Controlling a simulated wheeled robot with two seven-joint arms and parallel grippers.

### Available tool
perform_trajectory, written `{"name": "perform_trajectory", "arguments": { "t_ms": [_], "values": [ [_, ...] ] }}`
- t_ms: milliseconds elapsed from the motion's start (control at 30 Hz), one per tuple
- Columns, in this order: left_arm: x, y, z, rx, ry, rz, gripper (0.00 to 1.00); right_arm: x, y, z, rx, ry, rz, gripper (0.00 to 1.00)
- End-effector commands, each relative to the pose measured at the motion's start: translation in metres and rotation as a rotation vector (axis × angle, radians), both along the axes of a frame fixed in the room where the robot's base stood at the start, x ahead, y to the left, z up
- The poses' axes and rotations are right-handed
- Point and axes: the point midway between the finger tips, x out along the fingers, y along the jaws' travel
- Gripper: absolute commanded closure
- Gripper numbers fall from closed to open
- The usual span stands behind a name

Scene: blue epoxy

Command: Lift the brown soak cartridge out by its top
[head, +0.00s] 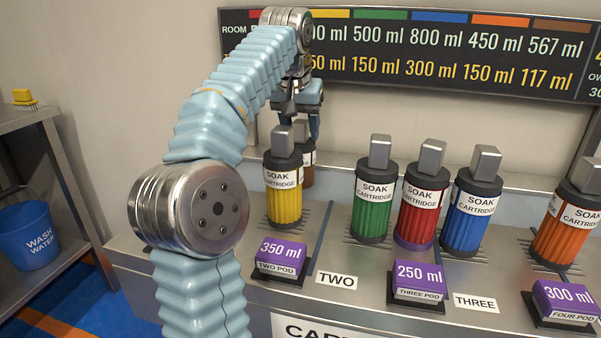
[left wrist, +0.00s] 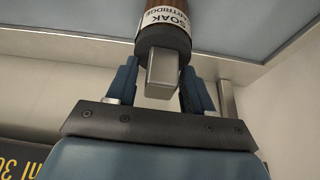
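The brown soak cartridge (head: 308,177) stands behind the yellow soak cartridge (head: 284,203) in the head view, which hides most of it. In the left wrist view the brown cartridge (left wrist: 168,12) shows its dark cap, white label and grey block top (left wrist: 162,74). My left gripper (head: 300,121) is above and around that top in the head view. In the left wrist view its blue fingers (left wrist: 159,85) stand on either side of the grey block, with a gap at the left finger and little or none visible at the right. My right gripper is not in view.
Green (head: 374,205), red (head: 418,208), blue (head: 469,215) and orange (head: 568,225) cartridges stand to the right on the steel counter (head: 335,262). Purple pods, such as the 350 ml one (head: 281,256), line the front. A board (head: 430,50) hangs behind.

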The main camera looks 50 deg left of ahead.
Motion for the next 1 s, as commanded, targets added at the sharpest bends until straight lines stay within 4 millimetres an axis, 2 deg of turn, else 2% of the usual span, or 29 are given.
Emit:
{"name": "perform_trajectory", "arguments": {
  "t_ms": [33, 300, 333, 733, 867, 1000],
  "values": [
    [0.0, 0.0, 0.0, 0.0, 0.0, 0.0, 0.57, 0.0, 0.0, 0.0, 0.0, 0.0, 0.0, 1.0],
    [0.0, 0.0, 0.0, 0.0, 0.0, 0.0, 0.98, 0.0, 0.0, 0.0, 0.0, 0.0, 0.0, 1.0],
    [0.0, 0.0, 0.0, 0.0, 0.0, 0.0, 1.0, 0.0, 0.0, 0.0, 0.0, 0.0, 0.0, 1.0],
    [0.0, 0.0, 0.005, 0.001, -0.002, 0.0, 1.0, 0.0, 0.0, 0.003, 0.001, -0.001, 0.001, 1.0],
    [0.001, 0.0, 0.026, 0.001, -0.003, 0.0, 1.0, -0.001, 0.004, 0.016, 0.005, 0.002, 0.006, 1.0],
    [0.001, 0.0, 0.06, 0.002, -0.003, 0.002, 1.0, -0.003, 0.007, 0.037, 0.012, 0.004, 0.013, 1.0]
  ]
}}
